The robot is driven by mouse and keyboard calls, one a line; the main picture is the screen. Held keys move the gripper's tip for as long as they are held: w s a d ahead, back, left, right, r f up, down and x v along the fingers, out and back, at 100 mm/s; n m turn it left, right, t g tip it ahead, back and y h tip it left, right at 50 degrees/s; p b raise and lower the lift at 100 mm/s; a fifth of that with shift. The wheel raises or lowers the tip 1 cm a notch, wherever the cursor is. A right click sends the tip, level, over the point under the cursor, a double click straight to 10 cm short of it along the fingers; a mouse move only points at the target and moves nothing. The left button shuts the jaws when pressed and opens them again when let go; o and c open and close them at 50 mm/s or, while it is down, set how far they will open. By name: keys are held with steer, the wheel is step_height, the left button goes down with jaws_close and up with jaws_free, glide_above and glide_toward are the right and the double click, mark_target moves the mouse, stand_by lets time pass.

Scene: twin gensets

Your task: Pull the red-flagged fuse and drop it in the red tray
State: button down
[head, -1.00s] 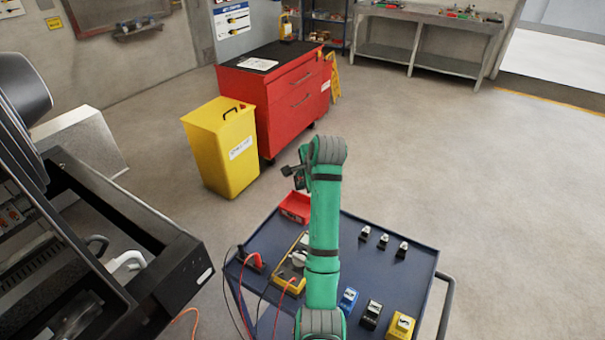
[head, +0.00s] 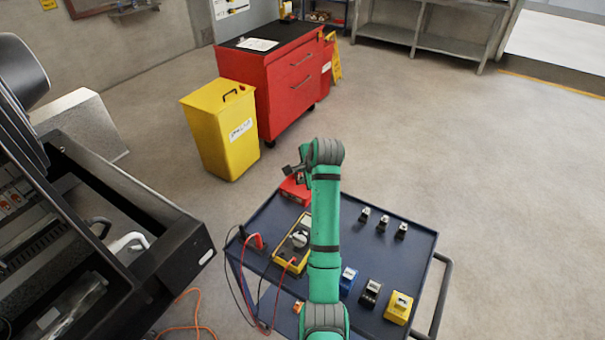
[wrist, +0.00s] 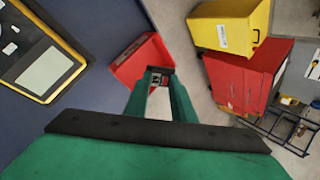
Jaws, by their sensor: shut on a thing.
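My gripper (wrist: 159,78) is shut on a small dark fuse (wrist: 156,80) with red on it, seen between the fingertips in the wrist view. The fingers hide part of the fuse. The red tray (wrist: 140,58) lies just behind the fingertips in the wrist view; how high the fuse is above it I cannot tell. In the head view, the red tray (head: 291,190) sits at the cart's far left corner, partly covered by my gripper (head: 292,171) and arm.
The blue cart top (head: 345,238) holds a yellow multimeter (head: 292,242) with leads, several fuse-like blocks on the right, including a yellow one (head: 398,307). A yellow bin (head: 222,130) and red cabinet (head: 285,85) stand beyond. An open dark enclosure (head: 150,240) is at left.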

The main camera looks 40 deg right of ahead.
steer(key=c, duration=1.4)
jaws_free()
steer(key=shift+r, duration=0.1)
steer(key=v, duration=1)
steer(key=shift+s+r, duration=0.2)
steer(key=shift+s, duration=0.05)
